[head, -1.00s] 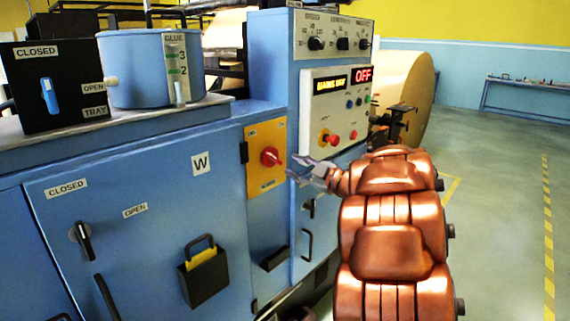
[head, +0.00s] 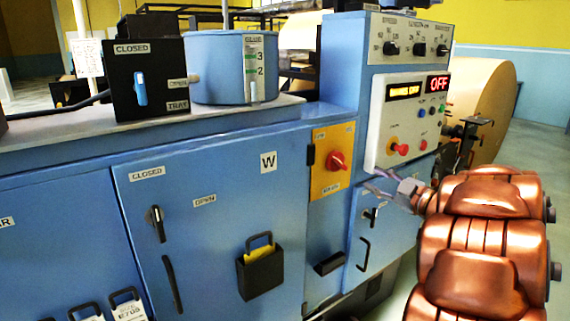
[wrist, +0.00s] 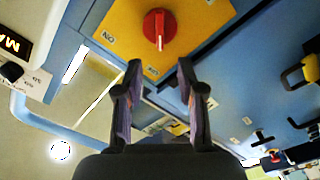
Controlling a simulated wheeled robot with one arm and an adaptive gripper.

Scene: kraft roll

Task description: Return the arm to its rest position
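My gripper (head: 378,182) is at the end of my copper-coloured arm, in front of the blue machine in the head view. In the wrist view its two fingers (wrist: 160,78) stand apart with nothing between them, so it is open and empty. A red rotary switch (head: 337,161) on a yellow plate (head: 322,188) is just left of the fingertips in the head view. In the wrist view the switch (wrist: 158,27) is beyond the fingertips, apart from them.
The blue machine's cabinet door (head: 200,245) is shut and carries a black padlock-shaped holder (head: 261,270). A control panel (head: 408,115) reads OFF. A glue pot (head: 222,70) and black box (head: 146,80) stand on top. A large kraft roll (head: 485,90) is behind my arm.

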